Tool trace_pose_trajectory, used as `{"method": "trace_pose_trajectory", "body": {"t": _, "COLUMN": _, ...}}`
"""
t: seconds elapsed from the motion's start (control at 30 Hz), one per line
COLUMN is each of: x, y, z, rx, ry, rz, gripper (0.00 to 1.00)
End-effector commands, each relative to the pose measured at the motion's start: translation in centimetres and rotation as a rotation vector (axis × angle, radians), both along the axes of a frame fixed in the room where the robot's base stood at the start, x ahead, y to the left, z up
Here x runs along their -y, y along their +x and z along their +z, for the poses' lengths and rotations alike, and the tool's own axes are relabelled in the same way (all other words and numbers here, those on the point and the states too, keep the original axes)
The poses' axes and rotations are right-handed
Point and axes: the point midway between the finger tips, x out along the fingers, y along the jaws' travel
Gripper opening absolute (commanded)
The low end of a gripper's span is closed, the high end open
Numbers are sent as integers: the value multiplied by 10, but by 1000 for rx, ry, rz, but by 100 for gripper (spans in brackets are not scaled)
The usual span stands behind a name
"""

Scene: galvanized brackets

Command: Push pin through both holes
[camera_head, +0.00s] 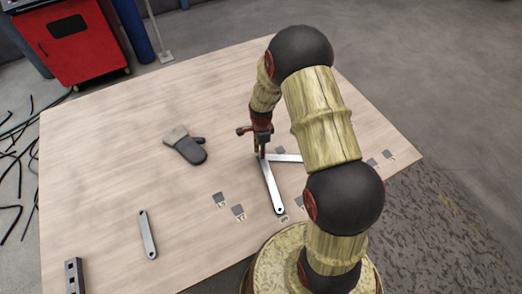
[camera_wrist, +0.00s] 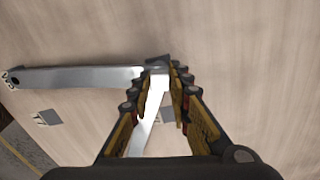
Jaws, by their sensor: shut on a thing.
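Two flat galvanized brackets lie on the table with ends overlapping beneath my gripper. The first bracket (camera_head: 271,186) runs toward the near edge and has a hole at its free end; in the wrist view this bracket (camera_wrist: 85,77) runs left. The second bracket (camera_head: 287,158) points right in the head view; in the wrist view it (camera_wrist: 150,118) runs down between my fingers. My gripper (camera_head: 262,153) points down at the overlap. In the wrist view my gripper (camera_wrist: 159,68) is closed around a small grey pin (camera_wrist: 157,66). The overlapping holes and the pin's lower end are hidden.
A loose bracket (camera_head: 147,235) and a perforated bar (camera_head: 74,276) lie at the left. Several small dark squares (camera_head: 238,211) mark the table (camera_head: 110,130). A red cabinet (camera_head: 70,40) stands beyond it. The table's middle left is clear.

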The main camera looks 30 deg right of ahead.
Motion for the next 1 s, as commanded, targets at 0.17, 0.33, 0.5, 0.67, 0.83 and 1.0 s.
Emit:
{"method": "trace_pose_trajectory", "body": {"t": 0.17, "x": 0, "y": 0, "z": 0, "rx": 0, "ry": 0, "rz": 0, "gripper": 0}}
{"method": "trace_pose_trajectory", "body": {"t": 0.33, "x": 0, "y": 0, "z": 0, "rx": 0, "ry": 0, "rz": 0, "gripper": 20}}
{"method": "trace_pose_trajectory", "body": {"t": 0.5, "x": 0, "y": 0, "z": 0, "rx": 0, "ry": 0, "rz": 0, "gripper": 30}}
{"method": "trace_pose_trajectory", "body": {"t": 0.67, "x": 0, "y": 0, "z": 0, "rx": 0, "ry": 0, "rz": 0, "gripper": 39}}
{"method": "trace_pose_trajectory", "body": {"t": 0.83, "x": 0, "y": 0, "z": 0, "rx": 0, "ry": 0, "rz": 0, "gripper": 40}}
{"method": "trace_pose_trajectory", "body": {"t": 1.0, "x": 0, "y": 0, "z": 1, "rx": 0, "ry": 0, "rz": 0, "gripper": 40}}
